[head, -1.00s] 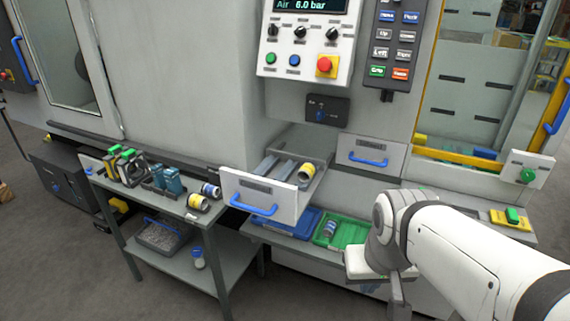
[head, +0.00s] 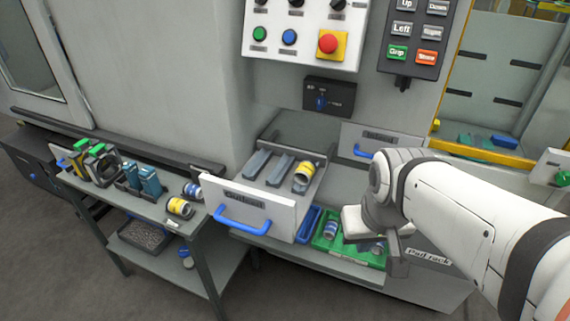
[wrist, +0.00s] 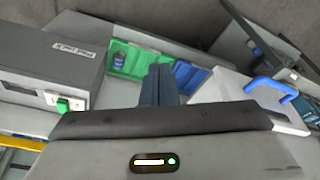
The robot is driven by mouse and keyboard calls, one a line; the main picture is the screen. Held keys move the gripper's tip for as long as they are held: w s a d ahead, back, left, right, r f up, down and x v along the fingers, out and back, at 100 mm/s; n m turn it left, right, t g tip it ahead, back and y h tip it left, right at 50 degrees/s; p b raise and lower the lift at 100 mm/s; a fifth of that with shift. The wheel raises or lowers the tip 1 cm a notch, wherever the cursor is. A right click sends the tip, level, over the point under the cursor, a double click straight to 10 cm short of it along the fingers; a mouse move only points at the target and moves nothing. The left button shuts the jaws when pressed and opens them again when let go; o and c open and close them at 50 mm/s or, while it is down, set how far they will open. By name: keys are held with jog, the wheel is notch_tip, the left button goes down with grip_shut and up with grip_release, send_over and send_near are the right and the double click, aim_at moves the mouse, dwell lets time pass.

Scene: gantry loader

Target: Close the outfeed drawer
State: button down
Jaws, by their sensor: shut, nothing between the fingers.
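The outfeed drawer (head: 250,200) is pulled out of the machine front in the head view, with a blue handle (head: 242,222) on its white front panel. Inside it are grey dividing rails and a part with a yellow band (head: 304,172). In the wrist view, the drawer's blue handle (wrist: 272,88) shows at the right. My gripper (wrist: 160,86) has its dark fingers together, with nothing between them, over the area of the bins. It is to the right of the drawer and apart from it. In the head view the arm mostly hides the fingers.
A green bin (head: 350,250) holding parts and a blue bin (head: 308,224) sit on the shelf beside and below the drawer. A second, closed drawer (head: 376,142) is to the right. A side table (head: 150,210) with bottles and tools stands left of the open drawer.

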jog(key=n, duration=0.2)
jog(key=n+h+p, duration=0.1)
jog(key=n+p, duration=0.1)
jog(key=n, duration=2.6)
send_near(287, 228)
jog(key=s+a+r, duration=0.1)
jog(key=s+r, duration=0.2)
jog(key=s, duration=0.3)
jog(key=shift+n, duration=0.3)
jog(key=w+f, duration=0.1)
jog(key=f, duration=0.2)
jog(key=w+d+f, duration=0.1)
jog(key=w+f, duration=0.1)
jog(key=f, duration=0.1)
jog(key=w+f+b, duration=0.1)
jog(key=w+f, duration=0.1)
jog(key=f, duration=0.2)
jog(key=shift+d, duration=0.4)
jog(key=shift+w+d, duration=0.15)
jog(key=shift+w, duration=0.35)
